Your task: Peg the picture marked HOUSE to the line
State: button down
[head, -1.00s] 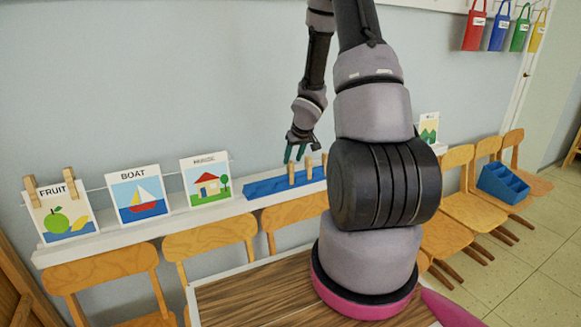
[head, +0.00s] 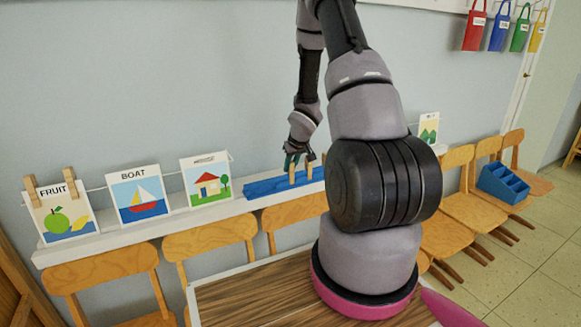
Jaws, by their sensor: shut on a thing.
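The picture marked HOUSE (head: 206,188) shows a red-roofed house and a tree. The thin line (head: 104,187) runs along the pictures' tops. Wooden pegs (head: 292,174) stand in a blue rack (head: 264,187) to the right of HOUSE. My gripper (head: 296,160), with dark green fingers, is down at the rack, shut on a wooden peg. The fingers cover its top, and exact contact is too small to make out.
The FRUIT picture (head: 63,216) has two pegs at its top corners. The BOAT picture (head: 141,196) stands between it and HOUSE. Another picture (head: 428,128) stands to the right, behind my arm. Wooden chairs (head: 210,236) line the front of the ledge (head: 120,239).

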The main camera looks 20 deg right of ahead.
jog(key=shift+r, duration=3.1)
jog(key=s, duration=0.2)
jog(key=s+r, duration=0.1)
jog(key=s, duration=0.2)
jog(key=shift+d, duration=0.1)
jog(key=w+a+r+g, duration=0.1)
jog(key=w+a+r, duration=0.2)
jog(key=a+r, duration=0.35)
jog(key=w+a+r, duration=0.2)
jog(key=a+r, duration=0.1)
jog(key=a, duration=0.7)
jog(key=w+a+r+g, duration=0.1)
jog(key=w+a+r, duration=0.2)
jog(key=a+r, duration=0.35)
notch_tip(320, 180, down, 11)
jog(key=a, duration=0.1)
jog(key=shift+a+f, duration=0.2)
jog(key=shift+a, duration=0.15)
